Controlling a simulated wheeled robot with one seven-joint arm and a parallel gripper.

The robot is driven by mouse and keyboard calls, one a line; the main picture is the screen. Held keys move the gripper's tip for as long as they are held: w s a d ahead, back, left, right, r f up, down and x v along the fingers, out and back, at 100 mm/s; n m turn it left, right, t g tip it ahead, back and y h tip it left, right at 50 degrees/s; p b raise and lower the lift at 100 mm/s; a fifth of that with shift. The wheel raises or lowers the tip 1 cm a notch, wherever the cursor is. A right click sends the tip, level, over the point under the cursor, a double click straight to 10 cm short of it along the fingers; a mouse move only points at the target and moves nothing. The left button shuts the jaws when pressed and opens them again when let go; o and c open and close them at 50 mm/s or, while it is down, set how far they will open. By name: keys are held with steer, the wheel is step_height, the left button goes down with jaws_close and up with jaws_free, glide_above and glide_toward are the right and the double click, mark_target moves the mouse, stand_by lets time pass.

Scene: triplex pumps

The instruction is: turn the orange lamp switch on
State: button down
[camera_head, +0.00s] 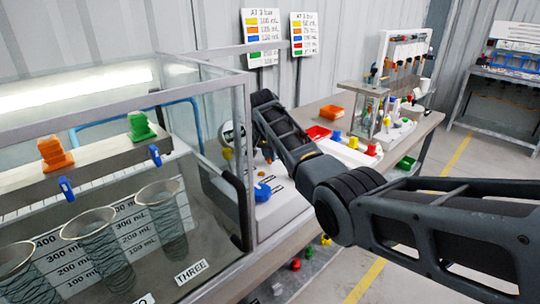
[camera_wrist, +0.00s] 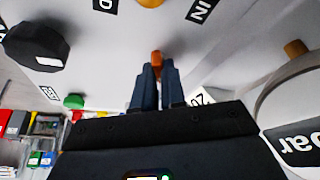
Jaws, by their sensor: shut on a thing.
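In the wrist view a small orange switch (camera_wrist: 157,57) stands out from the pale panel (camera_wrist: 225,60). My gripper (camera_wrist: 157,68) has its two dark fingers close together, with the switch between their tips. The fingers cover the switch's lower part, so I cannot tell its position. In the head view my arm reaches down to the panel beside the glass tank, and the switch and my fingertips are hidden there.
A black knob (camera_wrist: 36,44), a green knob (camera_wrist: 74,101) and a round gauge marked bar (camera_wrist: 300,110) surround my gripper. The glass tank (camera_head: 120,75) stands left of my arm. A blue knob (camera_head: 262,192) sits on the panel below.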

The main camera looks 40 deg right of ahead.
stand_by(0.3)
steer(key=c, duration=1.2)
jaws_free()
steer(key=v, duration=0.7)
steer(key=shift+a+r+b, duration=0.25)
steer(key=shift+r+b, duration=0.1)
steer(key=shift+b, duration=0.1)
steer(key=shift+s, duration=0.15)
